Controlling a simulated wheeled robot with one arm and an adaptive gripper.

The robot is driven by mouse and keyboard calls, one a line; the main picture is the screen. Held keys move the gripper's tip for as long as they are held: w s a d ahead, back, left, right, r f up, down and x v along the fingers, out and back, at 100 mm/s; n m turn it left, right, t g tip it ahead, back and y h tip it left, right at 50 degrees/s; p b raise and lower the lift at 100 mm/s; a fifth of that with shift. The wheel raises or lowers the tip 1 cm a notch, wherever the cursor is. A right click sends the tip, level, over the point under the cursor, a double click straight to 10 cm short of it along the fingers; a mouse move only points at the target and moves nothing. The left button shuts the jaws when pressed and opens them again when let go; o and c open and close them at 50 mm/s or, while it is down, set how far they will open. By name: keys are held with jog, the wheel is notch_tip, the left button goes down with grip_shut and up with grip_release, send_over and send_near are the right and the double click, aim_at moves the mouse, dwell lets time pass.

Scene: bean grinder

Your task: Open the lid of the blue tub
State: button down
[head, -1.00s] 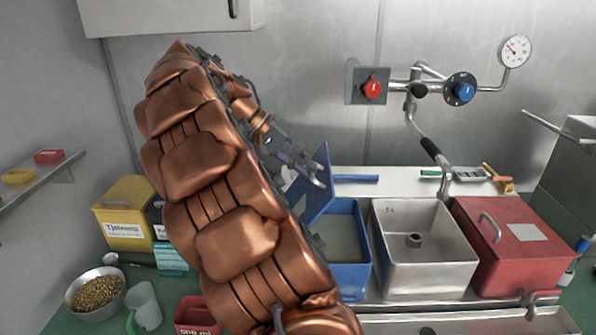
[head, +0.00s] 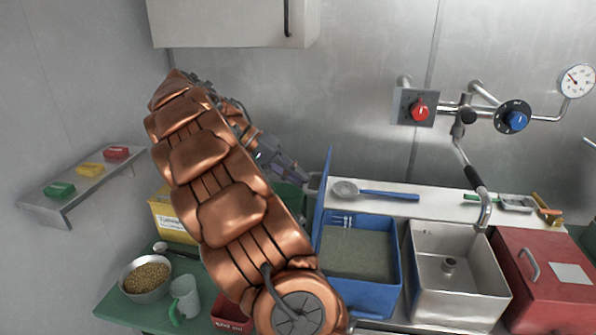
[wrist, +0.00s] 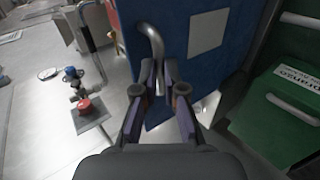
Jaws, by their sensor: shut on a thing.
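The blue tub (head: 373,295) stands on the counter right of my arm, with grey-green contents showing inside. Its blue lid (head: 324,200) is raised on the left side and stands about upright, seen nearly edge-on in the head view. In the wrist view the lid's outer face (wrist: 184,20) fills the upper middle, with a pale label and a curved metal handle (wrist: 152,42). My gripper (wrist: 160,90) is shut on that handle. In the head view the gripper (head: 312,182) is at the lid's left face, partly hidden by the lid.
A steel basin (head: 458,275) and a shut red tub (head: 545,285) stand to the right. A blue ladle (head: 388,194) lies on the ledge behind. A green tub (wrist: 285,115) is beside the lid. A bowl of beans (head: 146,280) and a cup (head: 185,298) stand at left.

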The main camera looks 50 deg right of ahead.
jog(key=shift+w+a+f, duration=0.1)
jog(key=shift+a+f, duration=0.1)
jog(key=shift+f, duration=0.9)
jog(key=c, duration=1.5)
grip_release()
jog(key=shift+d, duration=0.1)
jog(key=o, duration=0.3)
jog(key=shift+r, duration=0.25)
jog(key=shift+w+r, duration=0.1)
jog(key=shift+r, duration=0.1)
